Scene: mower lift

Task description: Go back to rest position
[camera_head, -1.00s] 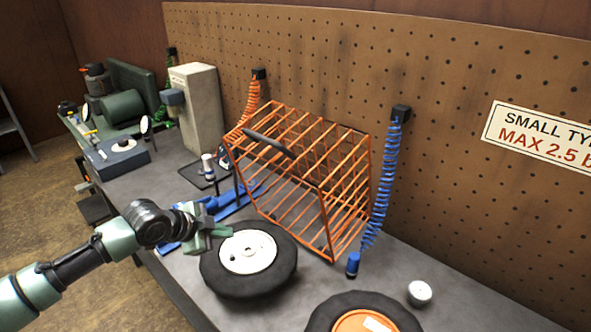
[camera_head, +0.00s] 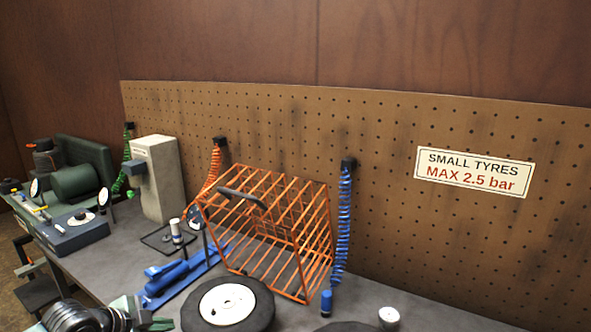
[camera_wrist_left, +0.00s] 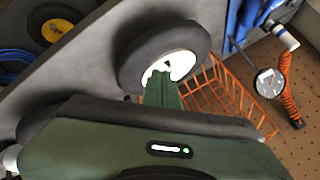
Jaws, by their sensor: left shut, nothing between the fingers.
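My left gripper (camera_head: 150,322) is at the bottom left of the head view, cut by the lower edge, just left of a black tyre on a white wheel (camera_head: 228,303) lying on the bench. In the left wrist view its green fingers (camera_wrist_left: 162,88) are shut and empty. There they overlap the lower edge of the white-hubbed wheel (camera_wrist_left: 165,55); I cannot tell whether they touch it. My right gripper is in neither view.
The grey bench (camera_head: 385,292) carries an orange wire cage (camera_head: 275,240), a blue tool (camera_head: 175,275), a small round white-topped item (camera_head: 389,316) and a beige box (camera_head: 160,180). A blue coiled hose (camera_head: 344,220) hangs from the pegboard (camera_head: 380,130). A yellow-hubbed wheel (camera_wrist_left: 62,32) shows lower down.

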